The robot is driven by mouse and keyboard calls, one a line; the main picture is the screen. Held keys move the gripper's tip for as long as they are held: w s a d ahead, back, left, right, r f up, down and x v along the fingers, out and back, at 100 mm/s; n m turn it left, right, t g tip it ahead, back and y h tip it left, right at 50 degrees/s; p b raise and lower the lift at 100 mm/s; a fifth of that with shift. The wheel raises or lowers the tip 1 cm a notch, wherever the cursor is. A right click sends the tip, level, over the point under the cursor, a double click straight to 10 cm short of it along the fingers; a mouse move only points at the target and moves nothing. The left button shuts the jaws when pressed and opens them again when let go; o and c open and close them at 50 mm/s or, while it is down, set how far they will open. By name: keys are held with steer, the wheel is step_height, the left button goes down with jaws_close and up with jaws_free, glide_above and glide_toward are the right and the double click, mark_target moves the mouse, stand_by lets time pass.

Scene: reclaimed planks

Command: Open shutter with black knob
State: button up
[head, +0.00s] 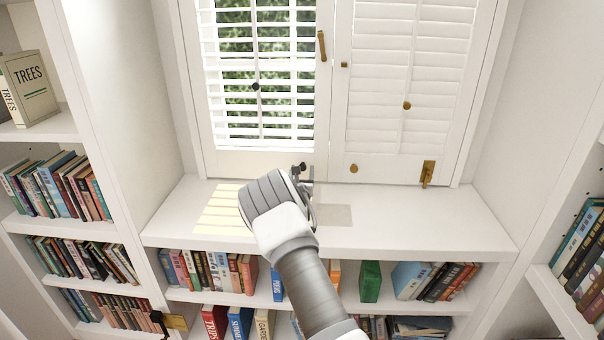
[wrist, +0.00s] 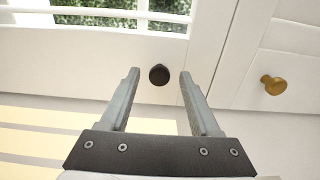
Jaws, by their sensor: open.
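The left shutter (head: 265,160) is a white louvred panel with its slats tilted open and greenery showing through. Its black knob (wrist: 159,75) is on the bottom rail, near the right edge. My gripper (wrist: 158,88) is open, and in the wrist view the knob appears between its two fingertips, with a gap on each side. I cannot tell how far the tips reach past the knob. In the head view my gripper (head: 303,174) is low in front of the shutter's lower right corner. The shutter looks closed, flush beside the right shutter (head: 379,160).
The right shutter has a brass knob (wrist: 272,84) and a brass latch (head: 427,173) at its bottom. Another black knob (head: 256,87) is on the left tilt rod. The white sill (head: 420,220) is clear. Bookshelves (head: 95,235) flank the window.

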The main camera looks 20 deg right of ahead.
steer(key=shift+w, duration=0.15)
jaws_close()
stand_by(0.4)
stand_by(1.0)
